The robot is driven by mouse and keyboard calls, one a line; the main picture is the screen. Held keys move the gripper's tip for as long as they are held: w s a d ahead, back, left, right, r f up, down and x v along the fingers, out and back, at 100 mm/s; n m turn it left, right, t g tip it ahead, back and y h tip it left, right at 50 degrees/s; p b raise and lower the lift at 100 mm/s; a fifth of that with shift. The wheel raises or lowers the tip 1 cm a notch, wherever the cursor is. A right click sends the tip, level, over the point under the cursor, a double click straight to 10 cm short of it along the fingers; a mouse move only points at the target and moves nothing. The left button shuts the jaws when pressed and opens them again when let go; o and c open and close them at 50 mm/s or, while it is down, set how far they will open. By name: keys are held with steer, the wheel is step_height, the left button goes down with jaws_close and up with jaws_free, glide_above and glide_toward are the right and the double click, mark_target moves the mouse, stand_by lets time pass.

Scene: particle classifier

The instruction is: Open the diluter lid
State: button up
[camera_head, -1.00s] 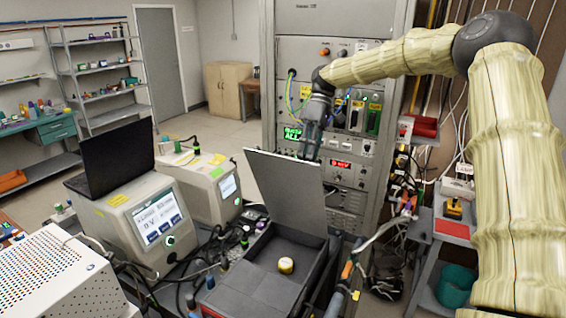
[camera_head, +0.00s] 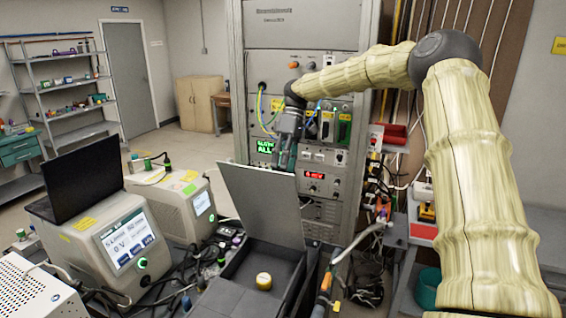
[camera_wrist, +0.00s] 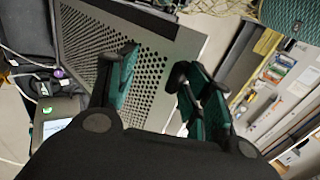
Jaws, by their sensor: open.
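The diluter lid (camera_head: 262,205) is a flat grey panel standing raised, tilted up at the back of the dark diluter box (camera_head: 292,290). The box's inside is exposed, and a small round yellow-and-white piece (camera_head: 264,281) sits in it. My gripper (camera_head: 285,158) is at the lid's upper edge, just behind its top right part in the head view. In the wrist view my gripper (camera_wrist: 160,90) has its two green-padded fingers spread apart. A perforated grey panel (camera_wrist: 150,60) lies behind and beside the left finger. I cannot tell whether a finger touches the lid.
A tall instrument rack (camera_head: 305,60) stands close behind my gripper. A laptop (camera_head: 83,175) sits on one of two screen-fronted instruments (camera_head: 121,243) at the left. Cables lie around the box, and a screwdriver-like orange-handled tool (camera_head: 325,285) is at its right.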

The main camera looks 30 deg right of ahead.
steer(key=shift+s+d+f, duration=0.1)
steer(key=shift+f, duration=0.1)
stand_by(0.6)
steer(key=v, duration=1.2)
steer(key=shift+r, duration=0.2)
